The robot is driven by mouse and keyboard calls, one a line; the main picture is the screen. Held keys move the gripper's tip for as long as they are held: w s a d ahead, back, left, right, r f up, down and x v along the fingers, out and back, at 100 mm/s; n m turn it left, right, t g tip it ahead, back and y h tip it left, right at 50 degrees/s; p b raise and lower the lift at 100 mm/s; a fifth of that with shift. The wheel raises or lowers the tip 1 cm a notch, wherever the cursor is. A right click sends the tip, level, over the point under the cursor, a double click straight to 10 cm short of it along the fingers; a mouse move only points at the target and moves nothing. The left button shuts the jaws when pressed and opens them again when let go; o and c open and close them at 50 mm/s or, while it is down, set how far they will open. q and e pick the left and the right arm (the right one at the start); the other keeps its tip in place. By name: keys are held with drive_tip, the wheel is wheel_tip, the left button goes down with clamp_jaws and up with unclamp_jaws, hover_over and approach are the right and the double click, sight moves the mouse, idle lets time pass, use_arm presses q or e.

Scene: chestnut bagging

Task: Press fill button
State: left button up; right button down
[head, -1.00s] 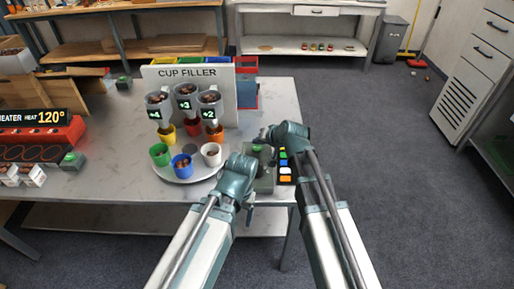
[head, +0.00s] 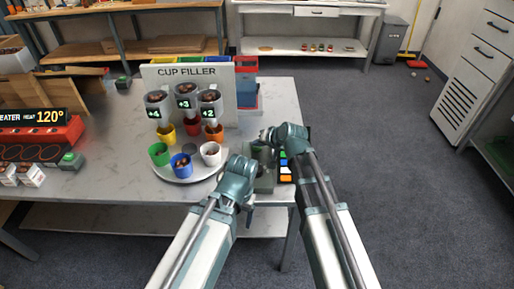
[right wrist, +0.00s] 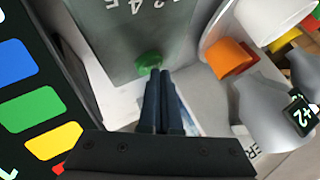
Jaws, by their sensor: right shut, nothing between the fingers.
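The green fill button (right wrist: 148,62) sits on a grey-green box with numerals on its face, which shows in the right wrist view (right wrist: 150,25) and at the table's right edge in the head view (head: 264,184). My right gripper (right wrist: 160,74) is shut and empty, its fingertips right at the button's edge; I cannot tell whether they touch it. In the head view my right gripper (head: 266,135) is over the box and the button is hidden. My left gripper (head: 250,198) is low in front of the box; its fingers are too small to read.
The cup filler (head: 187,72) has three hoppers labelled +4, +3 and +2 with cups beneath. A round tray (head: 185,179) holds green, blue and white cups. A panel of coloured keys (head: 285,165) is beside the box. A heater (head: 40,135) stands at left.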

sight(258, 149)
drive_tip(key=shift+f, duration=0.3)
drive_tip(key=shift+r, duration=0.1)
idle(0.3)
drive_tip(key=shift+r+p, duration=0.6)
drive_tip(key=shift+r, duration=0.15)
drive_tip(key=shift+r, duration=0.1)
wheel_tip(258, 149, up, 5)
drive_tip(key=p, duration=0.5)
idle(0.4)
